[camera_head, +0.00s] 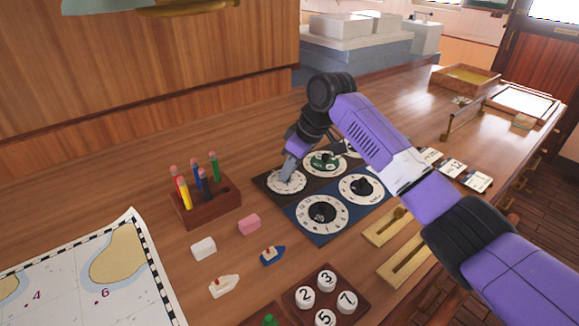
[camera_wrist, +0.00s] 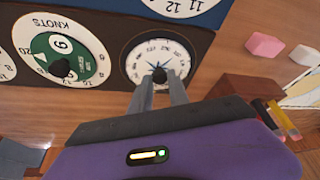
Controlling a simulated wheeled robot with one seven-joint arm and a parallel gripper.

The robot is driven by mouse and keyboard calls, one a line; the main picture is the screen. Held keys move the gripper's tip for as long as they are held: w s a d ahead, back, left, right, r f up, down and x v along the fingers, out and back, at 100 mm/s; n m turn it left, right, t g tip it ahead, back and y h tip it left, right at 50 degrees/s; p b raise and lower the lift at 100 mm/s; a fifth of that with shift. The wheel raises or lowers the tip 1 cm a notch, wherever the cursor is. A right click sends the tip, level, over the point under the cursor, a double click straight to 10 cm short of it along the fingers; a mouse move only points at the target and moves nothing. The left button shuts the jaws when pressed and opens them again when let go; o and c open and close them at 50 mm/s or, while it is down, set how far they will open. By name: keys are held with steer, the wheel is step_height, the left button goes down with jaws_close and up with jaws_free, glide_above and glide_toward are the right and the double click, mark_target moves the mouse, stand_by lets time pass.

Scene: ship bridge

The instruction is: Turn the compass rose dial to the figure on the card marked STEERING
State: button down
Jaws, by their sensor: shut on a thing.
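The compass rose dial (camera_head: 286,181) is a white disc with a blue star on a dark panel, at the panel's left end in the head view. It also shows in the wrist view (camera_wrist: 158,57), partly covered by my fingers. My gripper (camera_head: 288,172) points down at the dial's middle. In the wrist view my gripper (camera_wrist: 160,78) is shut on the dial's dark centre knob. The dial's figures are too small to read surely. Several small cards (camera_head: 452,167) stand in a row right of my arm; their writing is not legible, so I cannot tell which is marked STEERING.
A green-centred KNOTS dial (camera_head: 325,163) is beside the compass dial. A blue panel with white dials (camera_head: 322,214) lies in front. A pencil block (camera_head: 208,204), erasers (camera_head: 204,248), small boats (camera_head: 272,256) and a chart (camera_head: 95,270) lie to the left.

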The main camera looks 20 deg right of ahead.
steer(key=m+p, duration=0.1)
steer(key=p, duration=0.1)
steer(key=m+h+p, duration=0.1)
steer(key=m+p, duration=0.2)
steer(key=p, duration=0.1)
steer(key=shift+s+a+r+m+t+h, duration=0.15)
steer(key=shift+a+r+m+t+h, duration=0.15)
steer(key=shift+t, duration=0.1)
steer(key=m+h+p, duration=0.1)
steer(key=m+p, duration=0.3)
steer(key=shift+a+f+h, duration=0.1)
steer(key=shift+a+h, duration=0.05)
steer(key=shift+h, duration=0.25)
steer(key=m+h+p, duration=0.1)
steer(key=m, duration=0.3)
steer(key=shift+a+f, duration=0.1)
steer(key=shift+w+m+g+h, duration=0.15)
steer(key=shift+m+h, duration=0.3)
steer(key=shift+m, duration=0.65)
steer(key=shift+w+m+g+h, duration=0.1)
steer(key=shift+m+g+h, duration=0.25)
steer(key=shift+m, duration=0.75)
steer(key=c, duration=1.3)
jaws_free()
steer(key=shift+o, duration=0.2)
steer(key=shift+s+a, duration=0.1)
